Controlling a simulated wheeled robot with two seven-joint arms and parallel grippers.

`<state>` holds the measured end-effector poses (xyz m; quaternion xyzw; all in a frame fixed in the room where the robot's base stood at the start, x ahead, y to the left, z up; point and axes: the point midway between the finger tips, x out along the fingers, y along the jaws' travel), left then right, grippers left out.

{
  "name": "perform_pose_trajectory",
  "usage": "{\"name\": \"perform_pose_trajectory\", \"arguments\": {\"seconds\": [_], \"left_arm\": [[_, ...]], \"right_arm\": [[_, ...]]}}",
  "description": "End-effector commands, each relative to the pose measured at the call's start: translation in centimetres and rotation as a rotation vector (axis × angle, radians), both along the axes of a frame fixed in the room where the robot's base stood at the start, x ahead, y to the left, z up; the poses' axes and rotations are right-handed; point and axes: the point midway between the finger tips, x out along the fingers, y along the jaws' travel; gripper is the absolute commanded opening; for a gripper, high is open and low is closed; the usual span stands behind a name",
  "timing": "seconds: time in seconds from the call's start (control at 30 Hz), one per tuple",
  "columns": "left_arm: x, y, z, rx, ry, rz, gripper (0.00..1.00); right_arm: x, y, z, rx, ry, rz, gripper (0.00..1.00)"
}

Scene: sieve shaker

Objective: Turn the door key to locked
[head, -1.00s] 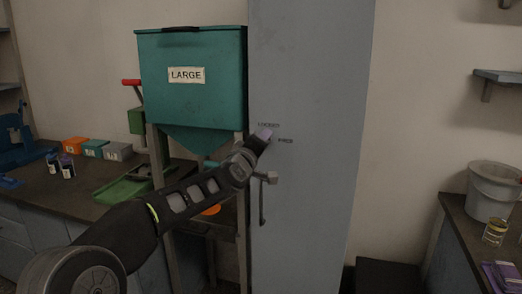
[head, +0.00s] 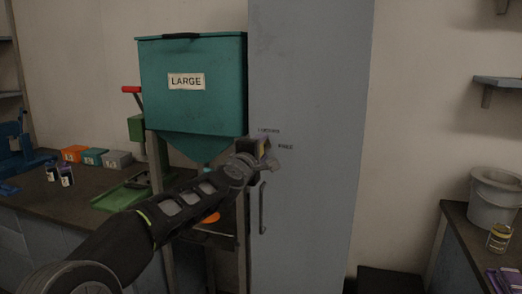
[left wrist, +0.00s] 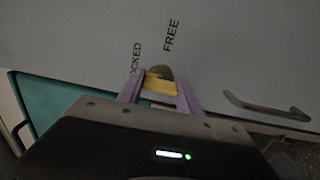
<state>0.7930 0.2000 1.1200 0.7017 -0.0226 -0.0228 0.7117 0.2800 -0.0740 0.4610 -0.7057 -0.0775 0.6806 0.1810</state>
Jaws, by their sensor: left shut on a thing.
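The grey cabinet door (head: 305,100) carries printed LOCKED and FREE labels in the head view. In the left wrist view, the purple fingers of my left gripper (left wrist: 160,90) are closed on the yellow door key (left wrist: 160,84), one finger on each side. A round brownish part shows just behind the key against the door. The LOCKED label is partly covered by a finger, and FREE stands clear beside it. The fingers hide much of the key, so I cannot tell which label it points to.
A vertical door handle (head: 262,207) is below the gripper. A teal hopper marked LARGE (head: 190,105) stands close on the left. A bench (head: 100,195) with small boxes is farther left. A grey bucket (head: 493,198) stands on the right bench.

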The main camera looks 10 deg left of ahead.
Motion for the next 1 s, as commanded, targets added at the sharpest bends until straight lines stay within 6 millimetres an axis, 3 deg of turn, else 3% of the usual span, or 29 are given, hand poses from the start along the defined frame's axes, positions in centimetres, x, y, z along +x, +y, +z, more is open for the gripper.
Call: {"name": "perform_pose_trajectory", "arguments": {"seconds": [0.27,0.3,0.53,0.83,1.0], "left_arm": [[0.0,0.0,-0.1,-0.004,0.001,0.001,0.01],[0.0,0.0,-0.1,-0.003,0.001,0.001,0.45],[0.0,0.0,0.0,-0.002,0.001,0.0,0.64],[-0.2,0.0,0.0,-0.001,0.0,0.0,0.64],[-1.6,0.2,-0.1,-0.001,-0.001,0.0,0.64]], "right_arm": [[0.0,0.0,0.0,0.0,0.0,0.0,0.0],[0.0,0.0,0.0,0.0,0.0,0.0,0.0],[0.0,0.0,0.0,0.0,0.0,0.0,0.0],[0.0,0.0,-0.1,0.0,0.0,0.0,0.0],[0.0,0.0,-0.7,0.0,0.0,0.0,0.0]]}}
